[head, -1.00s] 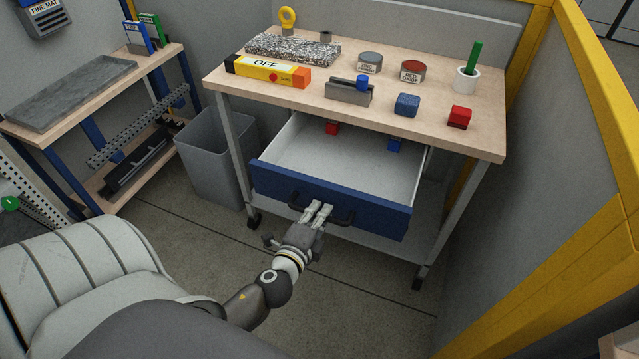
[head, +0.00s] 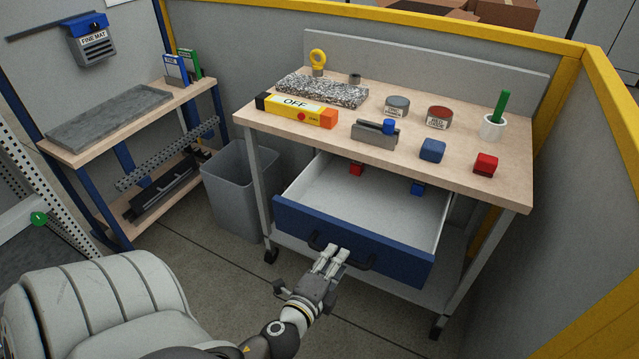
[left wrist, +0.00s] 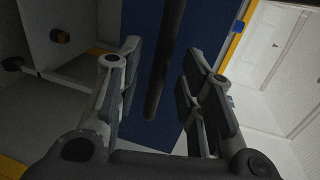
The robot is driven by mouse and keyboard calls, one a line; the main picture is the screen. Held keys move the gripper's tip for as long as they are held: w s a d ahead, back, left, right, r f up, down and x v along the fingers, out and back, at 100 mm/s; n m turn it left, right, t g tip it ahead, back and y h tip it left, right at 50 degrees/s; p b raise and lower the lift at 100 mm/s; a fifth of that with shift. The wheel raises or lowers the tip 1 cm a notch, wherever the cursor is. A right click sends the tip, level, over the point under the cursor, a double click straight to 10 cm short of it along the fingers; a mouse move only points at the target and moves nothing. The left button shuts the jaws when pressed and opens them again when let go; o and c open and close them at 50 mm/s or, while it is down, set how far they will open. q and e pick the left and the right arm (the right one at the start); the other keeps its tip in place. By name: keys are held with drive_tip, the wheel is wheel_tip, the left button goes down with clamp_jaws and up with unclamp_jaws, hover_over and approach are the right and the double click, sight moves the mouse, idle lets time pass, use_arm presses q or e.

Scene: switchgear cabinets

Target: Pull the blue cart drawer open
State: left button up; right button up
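The drawer with the blue front (head: 385,253) stands pulled out from under the workbench cart, its pale inside showing. Its dark bar handle (head: 358,264) is on the front face. My left gripper (head: 332,256) is at the handle. In the left wrist view, the fingers (left wrist: 160,92) are apart on either side of the dark handle bar (left wrist: 166,65), with gaps visible, and the blue front (left wrist: 140,40) lies behind it. Contact with the bar cannot be made out. A red block (head: 357,168) and a blue block (head: 417,188) show toward the drawer's back. My right gripper is not in view.
A grey bin (head: 235,190) stands left of the cart. A yellow-framed wall (head: 610,180) closes the right side.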

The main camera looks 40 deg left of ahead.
use_arm(q)
drive_tip(key=v, duration=0.9)
drive_tip(key=shift+s, duration=0.1)
idle(0.4)
drive_tip(key=s+d+f+n+g+h+p, duration=0.1)
drive_tip(key=s+d+f+n+g, duration=0.15)
drive_tip(key=f, duration=0.75)
drive_tip(key=s+d+f+n+g+h, duration=0.1)
drive_tip(key=s+f+n+g, duration=0.15)
drive_tip(key=f, duration=0.75)
drive_tip(key=s+d+f+n+g+h+p, duration=0.15)
drive_tip(key=s+f, duration=0.25)
drive_tip(key=f, duration=0.6)
drive_tip(key=s+f+n+g, duration=0.6)
drive_tip(key=s+f, duration=0.8)
drive_tip(key=s, duration=0.3)
drive_tip(key=shift+a+g, duration=0.45)
drive_tip(key=shift+g, duration=0.4)
